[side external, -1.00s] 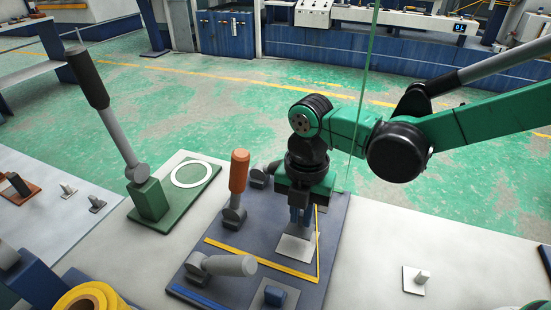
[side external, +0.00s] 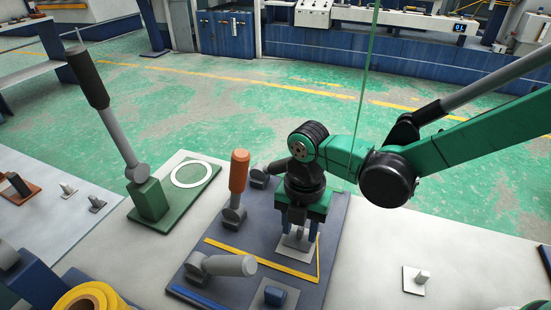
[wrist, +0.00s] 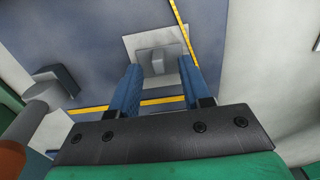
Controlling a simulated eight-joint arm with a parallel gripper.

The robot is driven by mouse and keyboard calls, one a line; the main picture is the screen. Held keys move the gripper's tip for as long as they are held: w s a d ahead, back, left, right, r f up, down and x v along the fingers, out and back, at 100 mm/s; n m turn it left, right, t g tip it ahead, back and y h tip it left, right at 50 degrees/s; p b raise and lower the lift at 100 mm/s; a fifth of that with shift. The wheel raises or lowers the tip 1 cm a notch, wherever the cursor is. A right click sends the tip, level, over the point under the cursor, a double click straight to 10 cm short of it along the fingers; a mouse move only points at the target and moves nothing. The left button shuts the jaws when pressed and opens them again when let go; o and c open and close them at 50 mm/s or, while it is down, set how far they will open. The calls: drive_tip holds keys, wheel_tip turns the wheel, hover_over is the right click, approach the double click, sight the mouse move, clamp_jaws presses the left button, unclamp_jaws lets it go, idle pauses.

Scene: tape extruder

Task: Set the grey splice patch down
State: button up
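The grey splice patch (side external: 298,254) is a thin, light square plate with a raised grey grip block (wrist: 153,62). It appears to lie flat on the dark blue-grey board (side external: 215,228), inside the corner of two yellow lines (side external: 262,260). My gripper (side external: 299,236) points down directly above the patch. In the wrist view, my blue fingers (wrist: 160,70) are spread, one on each side of the grip block, with gaps between. The patch's far edge shows beyond the fingertips.
A tall black-handled lever (side external: 120,130) rises from a green base with a white ring (side external: 193,174). A small white knobbed plate (side external: 415,280) lies right.

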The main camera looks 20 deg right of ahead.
sight(300, 230)
wheel_tip(300, 230, up, 12)
drive_tip(key=s+d+m+t, duration=0.2)
drive_tip(key=d+m, duration=0.6)
drive_tip(key=m, duration=0.5)
drive_tip(key=s+d+m+t, duration=0.2)
drive_tip(key=d+m+t, duration=0.3)
drive_tip(key=m, duration=0.9)
drive_tip(key=d, duration=0.3)
drive_tip(key=shift+s+d+f, duration=0.15)
drive_tip(key=shift+d+f, duration=0.2)
drive_tip(key=shift+f, duration=0.05)
